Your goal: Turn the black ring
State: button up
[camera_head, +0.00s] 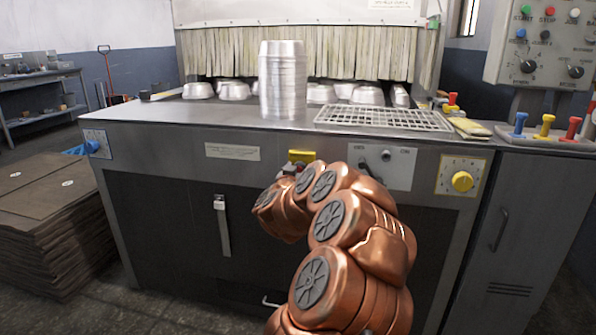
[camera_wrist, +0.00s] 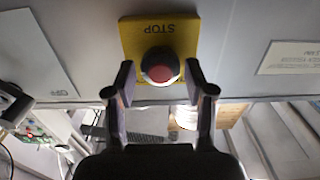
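A red button (camera_wrist: 161,73) sits on a yellow plate (camera_wrist: 190,28) marked STOP, upside down in the wrist view. A dark ring (camera_wrist: 158,55) surrounds the button. My gripper (camera_wrist: 158,82) is open, with one finger on each side of the button and ring. Whether the fingers touch the ring, I cannot tell. In the head view the yellow plate (camera_head: 301,156) shows on the machine front. My copper-coloured arm reaches up to it and covers most of the button and ring.
Cardboard sheets (camera_head: 45,215) lie at left.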

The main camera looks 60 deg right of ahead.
jog(key=c, duration=0.8)
jog(key=shift+m, duration=0.3)
jog(key=m+b, duration=0.1)
jog(key=m, duration=0.4)
jog(key=shift+s+f, duration=0.1)
jog(key=shift+s, duration=0.05)
jog(key=shift+d+m+b, duration=0.1)
jog(key=shift+m+b, duration=0.5)
jog(key=shift+m, duration=0.6)
jog(key=shift+s, duration=0.1)
